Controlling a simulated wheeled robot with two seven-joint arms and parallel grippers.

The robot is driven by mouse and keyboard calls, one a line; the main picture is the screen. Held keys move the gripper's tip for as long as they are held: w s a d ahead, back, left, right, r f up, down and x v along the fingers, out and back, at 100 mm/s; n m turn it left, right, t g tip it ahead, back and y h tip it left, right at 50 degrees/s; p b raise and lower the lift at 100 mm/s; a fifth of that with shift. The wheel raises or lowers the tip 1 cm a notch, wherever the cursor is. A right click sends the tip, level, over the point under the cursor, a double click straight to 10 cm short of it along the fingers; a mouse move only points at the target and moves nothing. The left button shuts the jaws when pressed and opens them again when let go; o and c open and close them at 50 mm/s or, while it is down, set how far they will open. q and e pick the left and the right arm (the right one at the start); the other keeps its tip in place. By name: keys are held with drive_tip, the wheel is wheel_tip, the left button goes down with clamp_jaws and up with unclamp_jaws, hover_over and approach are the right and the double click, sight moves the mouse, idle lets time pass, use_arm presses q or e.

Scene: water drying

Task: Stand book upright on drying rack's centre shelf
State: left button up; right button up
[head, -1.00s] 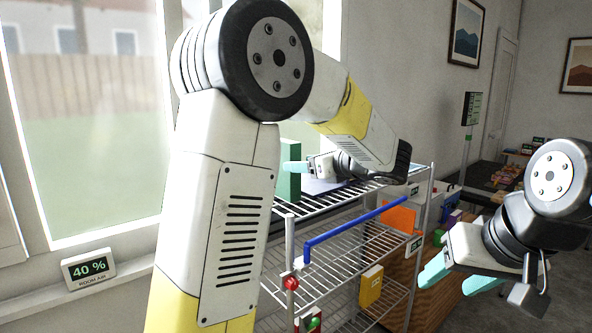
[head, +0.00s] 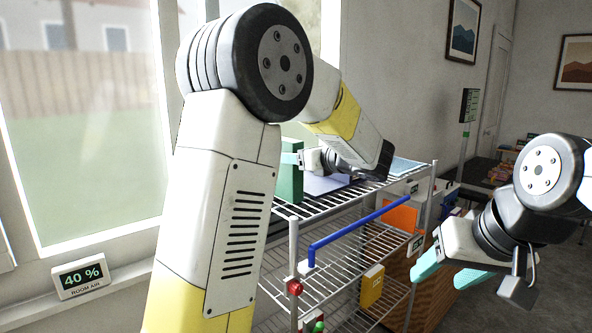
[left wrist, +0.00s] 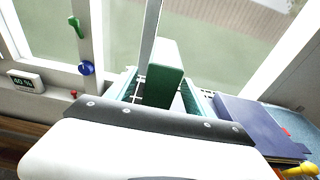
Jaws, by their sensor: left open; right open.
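A green book (head: 289,182) stands upright at the left end of the drying rack's top wire shelf (head: 312,206). My left gripper (head: 293,158) is open at the book, with a teal finger across its upper part. In the left wrist view the green book (left wrist: 165,72) stands between the two teal fingers, with a gap visible on its left; contact is unclear. A blue-purple book (head: 325,184) lies flat beside it and also shows in the left wrist view (left wrist: 255,125). My right gripper (head: 448,270) is open and empty, right of the rack.
A blue rail (head: 355,232) runs along the rack's front. A light-blue flat item (head: 408,168) lies at the top shelf's far end. A window and a humidity display (head: 82,276) are left.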

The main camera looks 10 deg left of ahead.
use_arm(q)
drive_tip(key=x, duration=0.4)
drive_tip(key=shift+w+a, duration=0.15)
clamp_jaws()
